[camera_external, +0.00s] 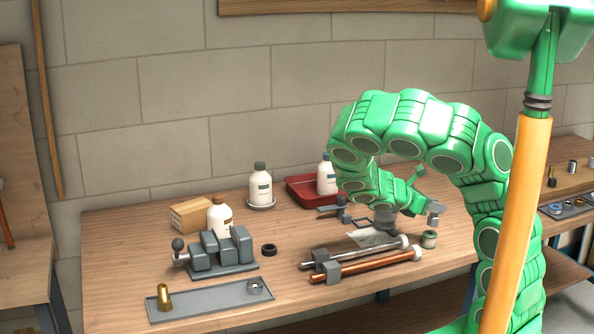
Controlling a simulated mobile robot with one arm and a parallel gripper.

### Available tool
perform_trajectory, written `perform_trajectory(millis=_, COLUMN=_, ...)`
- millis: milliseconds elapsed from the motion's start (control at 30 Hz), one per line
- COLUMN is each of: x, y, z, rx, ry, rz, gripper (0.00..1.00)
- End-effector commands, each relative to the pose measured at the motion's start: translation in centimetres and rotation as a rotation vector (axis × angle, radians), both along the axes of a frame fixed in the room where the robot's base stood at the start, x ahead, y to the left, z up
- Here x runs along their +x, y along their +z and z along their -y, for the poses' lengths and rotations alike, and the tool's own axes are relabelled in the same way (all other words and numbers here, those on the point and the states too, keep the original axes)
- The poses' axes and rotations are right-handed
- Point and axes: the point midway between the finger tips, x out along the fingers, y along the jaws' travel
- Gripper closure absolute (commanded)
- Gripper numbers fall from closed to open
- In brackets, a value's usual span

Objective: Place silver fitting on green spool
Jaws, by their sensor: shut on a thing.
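My gripper (424,203) is at the end of my green arm, above the right part of the workbench. It is shut on a small silver fitting (435,212), which is partly hidden by the gripper. The exact sideways offset between fitting and spool is hard to tell from this view.
Two pipes, one silver (350,257) and one copper (370,265), lie left of the spool. A grey tray (210,302) with a brass fitting (164,298) lies at the front left. A vise-like grey block (222,250), white bottles (260,186) and a red tray (302,189) stand further back.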

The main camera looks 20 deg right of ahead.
Motion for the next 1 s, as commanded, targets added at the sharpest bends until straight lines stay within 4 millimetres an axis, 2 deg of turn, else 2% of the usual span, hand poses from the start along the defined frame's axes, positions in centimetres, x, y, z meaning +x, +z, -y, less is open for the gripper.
perform_trajectory(millis=233, x=-0.1, y=-2.4, z=0.0, rx=-0.004, ry=0.000, rz=-0.002, gripper=1.00)
perform_trajectory(millis=600, x=0.0, y=-2.7, z=0.0, rx=-0.002, ry=0.000, rz=-0.001, gripper=1.00)
perform_trajectory(millis=633, x=-0.1, y=-2.8, z=0.0, rx=-0.002, ry=0.000, rz=-0.001, gripper=0.72)
perform_trajectory(millis=800, x=0.0, y=-2.8, z=0.0, rx=-0.001, ry=0.000, rz=0.000, gripper=0.46)
perform_trajectory(millis=1000, x=0.0, y=-2.8, z=0.0, rx=-0.001, ry=0.000, rz=0.000, gripper=0.44)
